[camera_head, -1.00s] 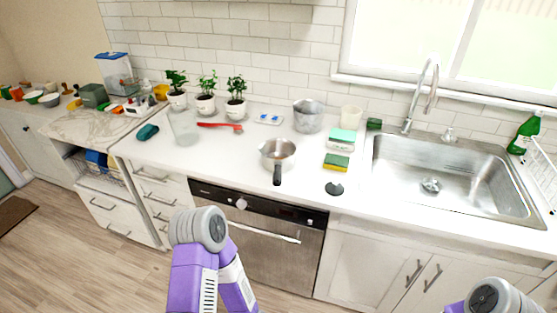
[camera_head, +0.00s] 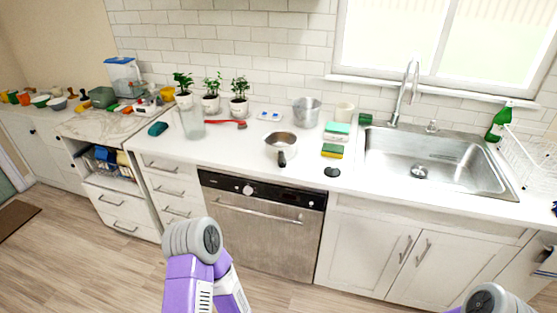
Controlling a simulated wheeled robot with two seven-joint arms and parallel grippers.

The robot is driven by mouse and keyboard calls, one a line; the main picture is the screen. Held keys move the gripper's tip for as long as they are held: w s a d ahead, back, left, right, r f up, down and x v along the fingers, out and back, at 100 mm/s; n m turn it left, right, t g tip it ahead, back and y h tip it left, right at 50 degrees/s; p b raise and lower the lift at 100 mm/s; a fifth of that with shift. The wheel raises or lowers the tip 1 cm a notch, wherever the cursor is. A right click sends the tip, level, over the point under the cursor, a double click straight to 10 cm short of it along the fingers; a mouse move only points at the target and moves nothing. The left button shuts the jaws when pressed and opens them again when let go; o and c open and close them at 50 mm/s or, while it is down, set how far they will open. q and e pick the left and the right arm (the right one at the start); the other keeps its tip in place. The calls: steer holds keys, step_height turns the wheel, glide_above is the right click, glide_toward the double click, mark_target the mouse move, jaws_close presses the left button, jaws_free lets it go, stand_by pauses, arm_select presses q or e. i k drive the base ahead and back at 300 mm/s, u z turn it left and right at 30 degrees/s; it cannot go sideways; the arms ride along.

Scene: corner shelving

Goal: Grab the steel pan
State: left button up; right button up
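The steel pan (camera_head: 281,144) stands upright on the white counter above the dishwasher. Its dark handle (camera_head: 282,158) points toward me, near the counter's front edge. Parts of my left arm show at the bottom left of centre, and a part of my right arm shows at the bottom right edge. No gripper fingers show for either arm. Both arm parts are in front of the counter and apart from the pan.
A sponge (camera_head: 332,151) and a dark round disc (camera_head: 332,172) lie right of the pan. A metal pot (camera_head: 306,111) stands behind it. A red brush (camera_head: 228,123) and a clear glass container (camera_head: 192,123) are to the left. The sink (camera_head: 420,158) is right.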

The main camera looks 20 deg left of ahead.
mark_target(280, 145)
steer(key=z, duration=1)
steer(key=i, duration=0.75)
steer(key=u, duration=2.6)
